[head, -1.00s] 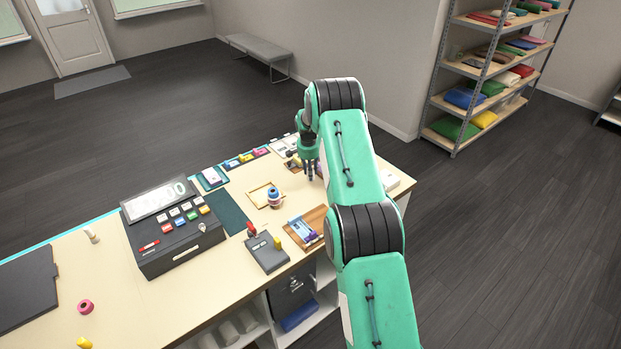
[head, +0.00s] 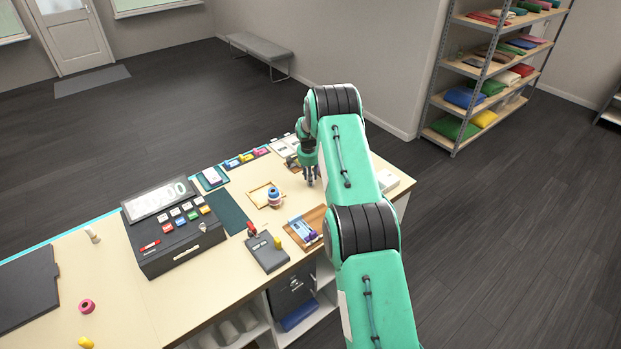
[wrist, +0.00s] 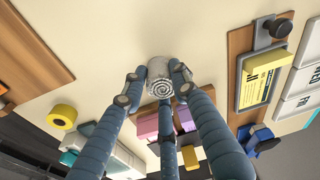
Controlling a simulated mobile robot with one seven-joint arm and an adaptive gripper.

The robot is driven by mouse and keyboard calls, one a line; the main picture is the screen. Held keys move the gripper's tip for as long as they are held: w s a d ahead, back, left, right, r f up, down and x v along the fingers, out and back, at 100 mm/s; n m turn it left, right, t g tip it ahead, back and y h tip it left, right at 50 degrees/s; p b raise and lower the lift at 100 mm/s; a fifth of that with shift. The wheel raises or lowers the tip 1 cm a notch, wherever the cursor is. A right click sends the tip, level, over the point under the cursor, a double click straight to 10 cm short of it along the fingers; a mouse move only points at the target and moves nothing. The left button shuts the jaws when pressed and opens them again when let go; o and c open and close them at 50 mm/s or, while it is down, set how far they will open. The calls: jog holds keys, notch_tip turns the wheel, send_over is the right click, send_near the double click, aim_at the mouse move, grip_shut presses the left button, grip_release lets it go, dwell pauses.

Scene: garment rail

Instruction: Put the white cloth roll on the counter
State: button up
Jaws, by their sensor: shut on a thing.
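In the wrist view the white cloth roll (wrist: 160,80) shows its spiral end between the fingertips of my gripper (wrist: 157,88). The blue-grey fingers are shut on it from both sides, with a third finger below. In the head view my gripper (head: 311,176) points down over the far right part of the counter (head: 130,290). The roll cannot be made out there. The pale counter top lies behind the roll in the wrist view; I cannot tell whether the roll touches it.
A wooden tray (head: 305,228) with small items, a spool (head: 274,197) and a dark notebook (head: 267,252) lie near my gripper. A black cash register (head: 172,226) stands to the left. A white box (head: 394,184) is at the right end. Bare counter shows at the front left.

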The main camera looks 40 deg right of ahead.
jog(key=shift+f, duration=0.15)
jog(key=o, duration=0.9)
jog(key=shift+c, duration=0.2)
notch_tip(320, 180, up, 12)
jog(key=a+b, duration=0.1)
jog(key=shift+s+a, duration=0.15)
jog(key=shift+s, duration=0.25)
dwell(0.3)
